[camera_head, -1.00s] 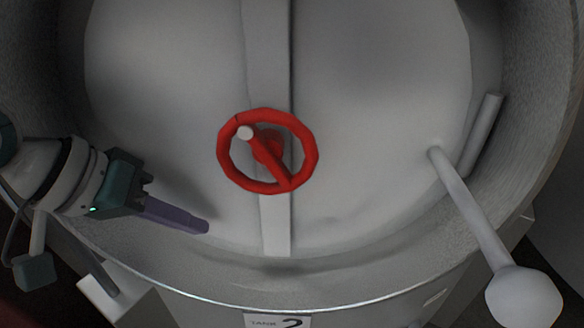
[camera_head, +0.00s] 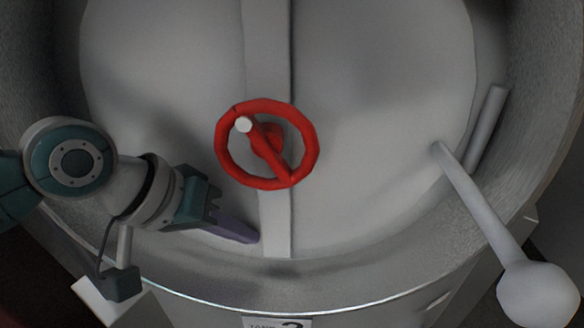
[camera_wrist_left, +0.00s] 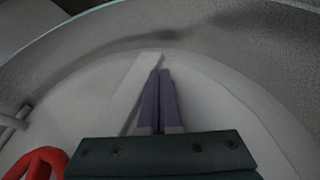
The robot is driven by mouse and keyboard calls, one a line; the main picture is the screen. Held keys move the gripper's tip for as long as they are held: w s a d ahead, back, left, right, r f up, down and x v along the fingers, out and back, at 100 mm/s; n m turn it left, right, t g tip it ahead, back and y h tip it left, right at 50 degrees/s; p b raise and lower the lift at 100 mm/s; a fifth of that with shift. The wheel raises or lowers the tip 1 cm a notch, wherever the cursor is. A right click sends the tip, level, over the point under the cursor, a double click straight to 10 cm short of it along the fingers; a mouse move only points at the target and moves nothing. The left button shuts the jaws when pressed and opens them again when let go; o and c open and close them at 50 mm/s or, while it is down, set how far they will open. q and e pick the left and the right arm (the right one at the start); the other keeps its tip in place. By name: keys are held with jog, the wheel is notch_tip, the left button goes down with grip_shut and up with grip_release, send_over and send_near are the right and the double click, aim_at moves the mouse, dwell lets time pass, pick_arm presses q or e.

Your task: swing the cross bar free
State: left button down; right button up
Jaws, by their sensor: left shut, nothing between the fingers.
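The cross bar (camera_head: 268,60) is a flat pale grey strip that runs from the top of the head view down across the round door, ending near the lower rim. A red handwheel (camera_head: 308,150) with a pale knob sits over the bar. My left gripper (camera_head: 256,239) is shut and empty, its purple fingers just left of the bar's lower end. In the left wrist view the shut fingers (camera_wrist_left: 160,85) overlap the cross bar (camera_wrist_left: 128,93). I cannot tell whether they touch it. The right gripper is not in view.
The pale door (camera_head: 380,100) sits inside a raised metal rim (camera_head: 400,290). A rod with a round ball end (camera_head: 538,294) sticks out at the right, beside a short grey bar (camera_head: 487,130). A number plate (camera_head: 278,322) is at the bottom. The door right of the wheel is clear.

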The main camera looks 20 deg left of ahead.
pick_arm(q)
jog(key=shift+d+f, duration=0.1)
jog(key=shift+w+d+f+h+b, duration=0.2)
jog(key=shift+d+f+h+b, duration=0.15)
jog(key=shift+d+h+b, duration=0.35)
jog(key=d+h+b, duration=0.1)
jog(key=d+b, duration=0.1)
jog(key=w+d+t+h+b, duration=0.1)
jog(key=b, duration=0.1)
jog(key=d+n+h+b, duration=0.1)
jog(key=d+b, duration=0.1)
jog(key=shift+w+d+f+t+h, duration=0.2)
jog(key=shift+d+f+t+h, duration=0.1)
jog(key=shift+t+h, duration=0.1)
jog(key=d+r+h+b, duration=0.1)
jog(key=b, duration=0.1)
jog(key=d+n+t+h+b, duration=0.1)
jog(key=d+b, duration=0.1)
jog(key=b, duration=0.1)
jog(key=w+d+r+h+b, duration=0.1)
jog(key=d+b, duration=0.1)
jog(key=shift+w+d+r+n+t+h+b, duration=0.1)
jog(key=shift+d+r+n+t+h+b, duration=0.05)
jog(key=shift+r+n+t+h+b, duration=0.2)
jog(key=shift+w+d+r+t+h+b, duration=0.1)
jog(key=shift+d+r+t+h+b, duration=0.25)
jog(key=shift+d+r+b, duration=0.35)
jog(key=shift+a+r, duration=0.1)
jog(key=shift+r, duration=0.1)
jog(key=shift+r, duration=0.15)
